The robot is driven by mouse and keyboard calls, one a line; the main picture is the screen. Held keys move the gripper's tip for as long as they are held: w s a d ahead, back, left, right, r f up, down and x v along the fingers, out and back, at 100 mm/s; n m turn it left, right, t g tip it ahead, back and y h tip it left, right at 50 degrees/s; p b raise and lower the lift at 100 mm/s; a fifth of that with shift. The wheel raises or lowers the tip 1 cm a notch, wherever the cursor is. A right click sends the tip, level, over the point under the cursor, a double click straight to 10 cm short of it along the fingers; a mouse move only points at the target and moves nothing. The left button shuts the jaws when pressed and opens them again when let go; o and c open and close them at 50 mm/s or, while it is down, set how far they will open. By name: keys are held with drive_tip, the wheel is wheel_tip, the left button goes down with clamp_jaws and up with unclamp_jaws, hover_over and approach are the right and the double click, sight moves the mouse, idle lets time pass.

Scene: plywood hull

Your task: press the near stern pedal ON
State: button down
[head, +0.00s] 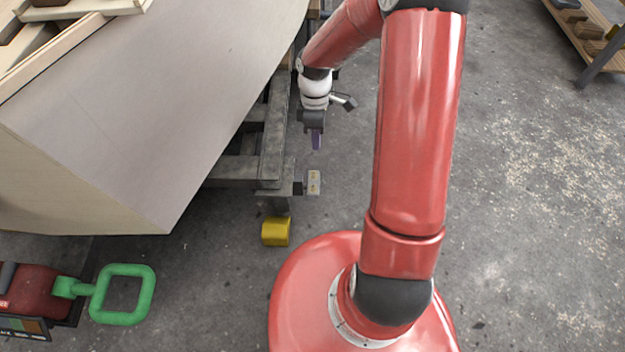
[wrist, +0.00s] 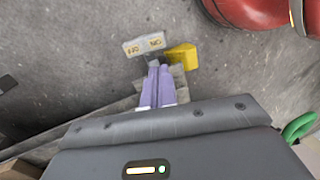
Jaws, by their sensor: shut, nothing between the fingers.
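The stern pedal (head: 314,182) is a small pale rocker plate at the end of the dark frame beside the hull. In the wrist view the pedal (wrist: 144,45) shows two upside-down labels, ON on the right half and OFF on the left. Which half is pressed down I cannot tell. My gripper (head: 316,147) has its purple fingers together, pointing down, above and beyond the pedal in the head view. In the wrist view the fingertips (wrist: 158,68) appear just below the pedal's middle, apart from it. No second pedal is identifiable.
A yellow block (head: 276,232) lies near the pedal, under the frame's end (head: 270,183). The plywood hull (head: 150,110) fills the left. A red machine (head: 35,290) with a green loop handle (head: 122,295) stands at lower left. The floor right of the pedal is clear.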

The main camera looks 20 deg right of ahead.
sight(313, 190)
drive_tip(key=f, duration=0.3)
drive_tip(key=shift+w+a+f+n+y, duration=0.1)
drive_tip(key=shift+w+a+n+y, duration=0.05)
drive_tip(key=shift+w+n+y, duration=0.2)
drive_tip(key=b+x, duration=0.1)
drive_tip(key=x, duration=0.6)
drive_tip(key=b+x, duration=0.2)
drive_tip(key=x, duration=0.5)
drive_tip(key=shift+s, duration=0.25)
drive_tip(key=shift+w+b, duration=0.1)
drive_tip(key=shift+b, duration=0.2)
